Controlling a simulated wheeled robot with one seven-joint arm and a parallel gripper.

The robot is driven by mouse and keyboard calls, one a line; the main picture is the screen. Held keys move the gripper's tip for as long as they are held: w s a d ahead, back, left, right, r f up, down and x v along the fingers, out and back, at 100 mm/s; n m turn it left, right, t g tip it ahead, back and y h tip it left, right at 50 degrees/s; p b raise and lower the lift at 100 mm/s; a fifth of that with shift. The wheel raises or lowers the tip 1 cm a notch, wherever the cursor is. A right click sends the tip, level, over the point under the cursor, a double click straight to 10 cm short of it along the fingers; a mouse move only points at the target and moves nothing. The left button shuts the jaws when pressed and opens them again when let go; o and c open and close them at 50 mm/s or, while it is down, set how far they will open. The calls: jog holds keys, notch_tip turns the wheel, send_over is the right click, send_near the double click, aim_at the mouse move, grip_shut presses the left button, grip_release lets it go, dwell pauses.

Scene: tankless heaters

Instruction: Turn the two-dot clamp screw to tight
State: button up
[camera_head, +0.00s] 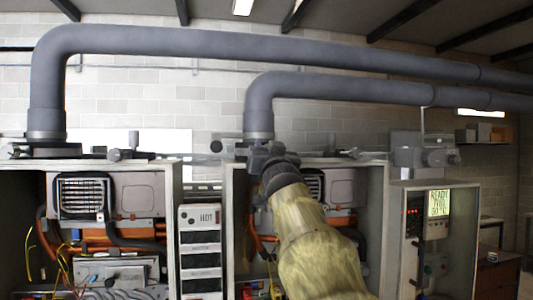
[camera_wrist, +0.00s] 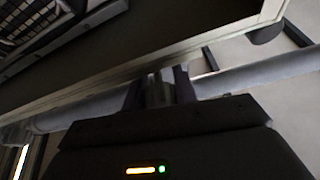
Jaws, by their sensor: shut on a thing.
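My gripper (camera_head: 262,152) is at the foot of the right flue pipe (camera_head: 258,115), at the top of the right heater cabinet. My arm comes up from below and covers part of that cabinet. In the wrist view my gripper (camera_wrist: 160,85) is shut on a small grey part between its fingers, which I take for the clamp screw. No dots show on it, and its turn position cannot be read. The pipe clamp there is mostly hidden by my gripper. A similar clamp collar (camera_head: 46,140) sits at the foot of the left flue pipe (camera_head: 46,85).
The left heater cabinet (camera_head: 172,215) stands open, with wires and pipes inside. A panel marked H01 (camera_head: 200,216) stands between the cabinets.

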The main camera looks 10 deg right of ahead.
jog(key=o, duration=1)
jog(key=shift+b+v, duration=0.85)
jog(key=shift+b, duration=0.1)
jog(key=b+v, duration=1.5)
jog(key=b, duration=0.5)
jog(key=shift+s+f, duration=0.1)
jog(key=shift+s, duration=0.2)
jog(key=shift+w+f, duration=0.1)
